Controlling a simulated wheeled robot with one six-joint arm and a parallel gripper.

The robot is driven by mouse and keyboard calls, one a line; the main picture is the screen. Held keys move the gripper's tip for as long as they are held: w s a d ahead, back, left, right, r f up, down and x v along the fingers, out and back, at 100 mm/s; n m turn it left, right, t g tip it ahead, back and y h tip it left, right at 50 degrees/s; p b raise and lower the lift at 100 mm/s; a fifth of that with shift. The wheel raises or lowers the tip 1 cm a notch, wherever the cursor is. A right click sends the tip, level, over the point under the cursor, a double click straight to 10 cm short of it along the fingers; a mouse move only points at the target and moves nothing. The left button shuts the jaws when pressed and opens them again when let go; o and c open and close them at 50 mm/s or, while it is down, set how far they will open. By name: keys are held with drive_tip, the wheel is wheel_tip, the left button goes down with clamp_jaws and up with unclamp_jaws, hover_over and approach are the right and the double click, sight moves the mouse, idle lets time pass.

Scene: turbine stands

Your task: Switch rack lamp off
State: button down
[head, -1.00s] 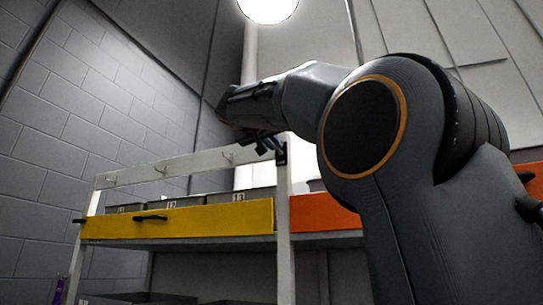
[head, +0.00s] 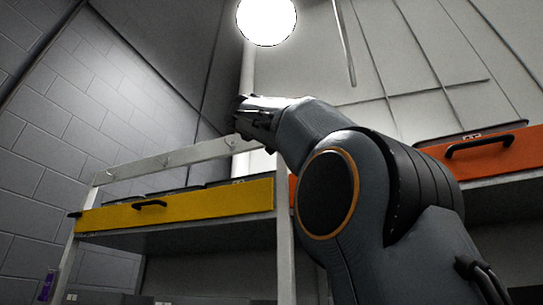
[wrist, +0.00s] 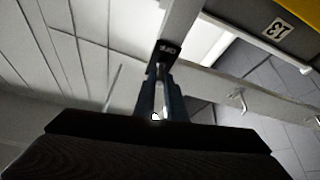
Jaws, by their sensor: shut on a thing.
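The lamp (head: 266,20) is a round white globe at the top of the head view, glowing brightly. A small black switch plate (wrist: 169,47) with white lettering is fixed to the pale rack post (wrist: 183,18) in the wrist view; in the head view my arm hides it. My gripper (wrist: 160,72) reaches the lower edge of this plate, its two dark fingers closed together at the switch. The part between the fingertips is too small to make out. In the head view my gripper (head: 256,120) is by the top of the post, its fingertips not clear.
The rack has a yellow drawer front (head: 180,208) at left and an orange one (head: 490,160) at right, both with black handles. A pale rail (wrist: 255,97) with hooks runs off the post. A brick wall (head: 60,130) is at left.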

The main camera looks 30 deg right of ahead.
drive_tip(key=t+b, duration=0.1)
drive_tip(key=b, duration=0.2)
drive_tip(key=f+t+h+b, duration=0.1)
drive_tip(key=b, duration=0.3)
drive_tip(key=f+h+b, duration=0.1)
drive_tip(key=b, duration=0.3)
drive_tip(key=shift+w+d+f+n+t, duration=0.2)
drive_tip(key=shift+w+d+n+t, duration=0.1)
drive_tip(key=shift+d+t, duration=0.1)
drive_tip(key=shift+t+h+b, duration=0.3)
drive_tip(key=shift+t+b, duration=0.2)
drive_tip(key=shift+b, duration=0.45)
drive_tip(key=c, duration=1.8)
unclamp_jaws()
drive_tip(key=b+v, duration=0.8)
